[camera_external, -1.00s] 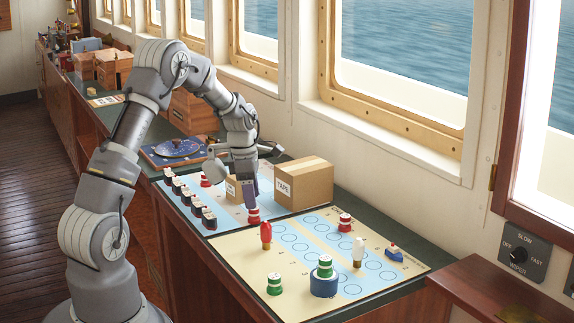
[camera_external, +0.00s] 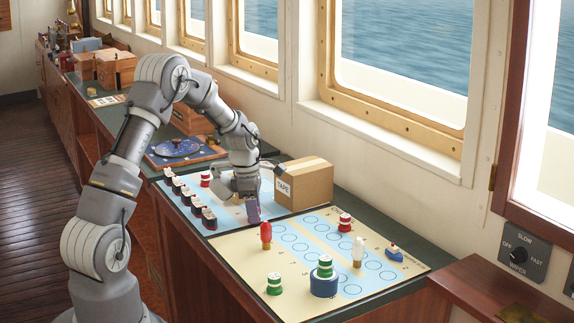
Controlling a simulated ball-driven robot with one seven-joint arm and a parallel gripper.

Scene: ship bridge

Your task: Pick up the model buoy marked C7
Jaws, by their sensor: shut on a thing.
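My gripper (camera_external: 253,212) is low over the near edge of the blue-striped chart. It is shut around the spot of a small red-and-white buoy, which its fingers now almost wholly hide. Other red-and-white buoys stand on the left chart (camera_external: 205,179) and on the right chart (camera_external: 345,222). A green-and-white buoy (camera_external: 274,284) stands at the front, and another green-and-white buoy (camera_external: 325,266) sits on a blue round block (camera_external: 323,286). I cannot read a C7 mark on any of them.
A cardboard box marked TAPE (camera_external: 312,186) stands close right of my gripper. Several dark model ships (camera_external: 194,204) line the left edge. A red lamp-like piece (camera_external: 266,233), a white one (camera_external: 358,252) and a blue boat (camera_external: 394,254) stand on the right chart.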

